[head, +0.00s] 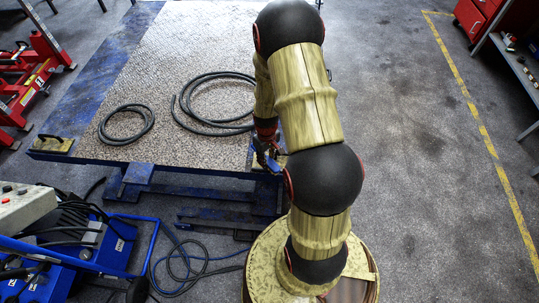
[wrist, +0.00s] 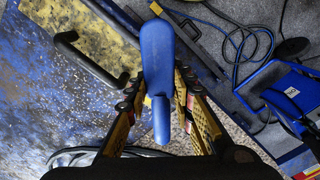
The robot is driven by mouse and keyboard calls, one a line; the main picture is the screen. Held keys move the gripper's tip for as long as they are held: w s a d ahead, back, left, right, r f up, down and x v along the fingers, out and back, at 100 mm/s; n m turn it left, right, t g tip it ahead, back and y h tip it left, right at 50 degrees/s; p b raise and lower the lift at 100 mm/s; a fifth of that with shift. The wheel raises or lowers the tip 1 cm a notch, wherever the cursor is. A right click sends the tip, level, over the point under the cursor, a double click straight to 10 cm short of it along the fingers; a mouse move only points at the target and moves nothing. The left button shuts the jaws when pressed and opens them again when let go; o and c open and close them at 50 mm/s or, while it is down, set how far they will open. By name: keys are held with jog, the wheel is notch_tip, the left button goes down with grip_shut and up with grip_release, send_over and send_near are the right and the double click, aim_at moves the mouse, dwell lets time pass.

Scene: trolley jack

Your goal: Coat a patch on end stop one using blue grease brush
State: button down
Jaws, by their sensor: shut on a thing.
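The blue grease brush (wrist: 158,55) stands between my gripper's fingers in the wrist view, its wide blue end away from the palm and a narrower blue part close to it. My gripper (wrist: 158,92) is shut on it. No bristles can be made out. An end stop (wrist: 100,27), a worn yellow plate with a black bent handle, lies up and left of the brush, apart from it in the picture. In the head view my gripper (head: 266,150) is by the platform's near right corner, partly hidden by my arm. Another yellow end stop (head: 55,145) sits at the near left corner. I see no number on either.
The jack platform (head: 185,50) has a speckled top with black hose coils (head: 127,124) on it. A blue control unit (head: 80,262) with cables stands at the lower left. Red stands (head: 35,75) are at the left. The floor to the right is clear up to the red cabinet (head: 478,18).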

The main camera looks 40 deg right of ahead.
jog(key=shift+r+p, duration=0.6)
jog(key=shift+r, duration=0.65)
jog(key=shift+f, duration=0.1)
